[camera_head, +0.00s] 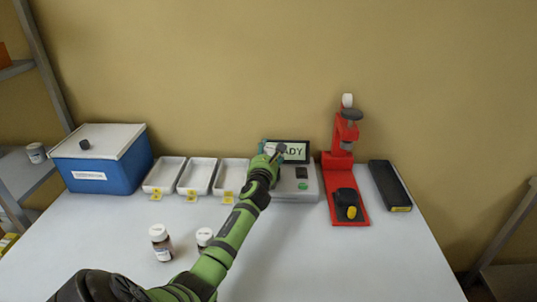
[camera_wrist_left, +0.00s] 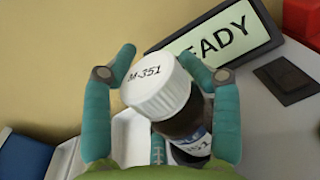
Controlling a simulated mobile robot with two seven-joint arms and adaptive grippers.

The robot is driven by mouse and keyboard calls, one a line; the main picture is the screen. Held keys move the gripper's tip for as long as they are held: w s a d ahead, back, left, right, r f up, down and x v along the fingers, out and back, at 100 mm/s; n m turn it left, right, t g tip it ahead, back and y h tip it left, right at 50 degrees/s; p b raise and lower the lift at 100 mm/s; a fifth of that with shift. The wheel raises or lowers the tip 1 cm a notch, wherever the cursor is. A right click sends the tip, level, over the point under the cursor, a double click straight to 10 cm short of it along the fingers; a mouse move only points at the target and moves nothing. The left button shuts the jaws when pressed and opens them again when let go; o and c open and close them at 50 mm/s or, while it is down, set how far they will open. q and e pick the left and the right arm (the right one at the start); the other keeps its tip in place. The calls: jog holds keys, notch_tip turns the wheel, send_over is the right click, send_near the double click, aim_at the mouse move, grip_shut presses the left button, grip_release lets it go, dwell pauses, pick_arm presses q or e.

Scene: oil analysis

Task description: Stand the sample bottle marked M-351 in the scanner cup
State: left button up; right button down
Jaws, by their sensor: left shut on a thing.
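My left gripper (camera_head: 268,158) is over the left part of the scanner (camera_head: 311,188) at the back of the table. In the left wrist view its teal fingers (camera_wrist_left: 165,100) are shut on a dark bottle (camera_wrist_left: 190,120) with a white cap marked M-351 (camera_wrist_left: 158,88). The bottle looks tilted in that view; whether its base touches anything is hidden. In the head view my gripper and arm hide the bottle and the scanner cup. The scanner's screen (camera_head: 293,152) is partly covered there; the wrist view shows READY, its first letter partly covered. My right gripper is not in view.
Two capped bottles stand at the front, one (camera_head: 161,243) left of my arm, another (camera_head: 204,238) beside it. Three white trays (camera_head: 198,175) with yellow tags and a blue box (camera_head: 108,170) are left. A red stand (camera_head: 342,180) and black slab (camera_head: 389,187) are right.

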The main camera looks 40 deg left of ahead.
pick_arm(q)
jog(key=shift+f, duration=0.3)
jog(key=o, duration=1.3)
jog(key=shift+r, duration=0.1)
jog(key=shift+r, duration=0.4)
jog(key=v, duration=1.2)
jog(key=shift+d+f, duration=0.1)
jog(key=shift+f, duration=0.1)
